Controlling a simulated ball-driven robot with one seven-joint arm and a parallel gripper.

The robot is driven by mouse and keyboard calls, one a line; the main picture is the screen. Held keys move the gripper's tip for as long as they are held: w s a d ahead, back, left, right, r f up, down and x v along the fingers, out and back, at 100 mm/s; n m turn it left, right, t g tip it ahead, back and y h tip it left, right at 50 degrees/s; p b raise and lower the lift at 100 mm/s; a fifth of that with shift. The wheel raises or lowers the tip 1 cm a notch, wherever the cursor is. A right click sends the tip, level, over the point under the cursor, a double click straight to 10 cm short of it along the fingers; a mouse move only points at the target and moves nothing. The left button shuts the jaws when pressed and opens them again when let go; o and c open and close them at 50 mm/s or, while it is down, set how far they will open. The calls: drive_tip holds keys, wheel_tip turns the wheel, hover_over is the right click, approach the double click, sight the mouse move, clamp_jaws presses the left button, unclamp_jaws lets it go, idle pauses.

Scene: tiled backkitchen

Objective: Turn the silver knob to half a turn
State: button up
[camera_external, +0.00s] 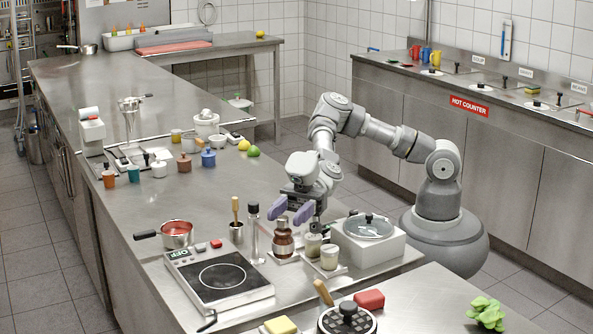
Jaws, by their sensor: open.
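I see no gap closed on anything between the fingers.
Beside the gripper stand a tall clear bottle (254,231), a metal cup with a wooden-handled tool (236,234), glass jars (329,257) and a white box with a lidded pan (368,243). A red-filled saucepan (177,237) stands behind the hotplate. Bare steel lies farther left.

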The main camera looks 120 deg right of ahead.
sight(282, 221)
drive_tip(key=shift+x, duration=1.35)
drive_tip(key=shift+c, duration=0.4)
drive_tip(key=c, duration=0.8)
drive_tip(key=shift+c, duration=0.2)
drive_tip(key=shift+r+m+t+h, duration=0.1)
drive_tip(key=shift+m+t+h, duration=0.35)
drive_tip(key=shift+h, duration=0.35)
